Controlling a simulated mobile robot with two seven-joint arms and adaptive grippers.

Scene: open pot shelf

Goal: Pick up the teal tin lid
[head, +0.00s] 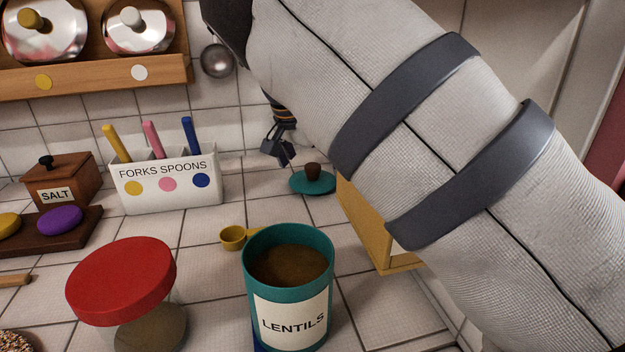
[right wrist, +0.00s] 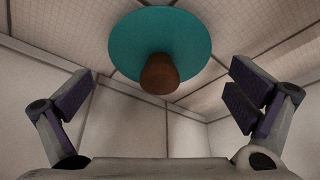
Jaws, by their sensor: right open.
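The teal tin lid (head: 297,184) is a flat disc with a brown knob, lying knob-up on the tiled counter near the back wall. In the right wrist view the teal lid (right wrist: 190,42) is at top centre, its brown knob toward me. My right gripper (head: 281,152) is up and to the left of the lid in the head view, partly hidden by my arm. In the right wrist view its fingers (right wrist: 165,98) are spread wide, empty, with the knob between them but apart from both. The teal LENTILS tin (head: 291,290) stands uncovered, brown contents showing. My left gripper is not in view.
A yellow scoop (head: 234,237) lies behind the tin. A red-lidded jar (head: 122,282) stands front left. The white FORKS SPOONS holder (head: 165,183) and the SALT box (head: 58,184) stand at the back.

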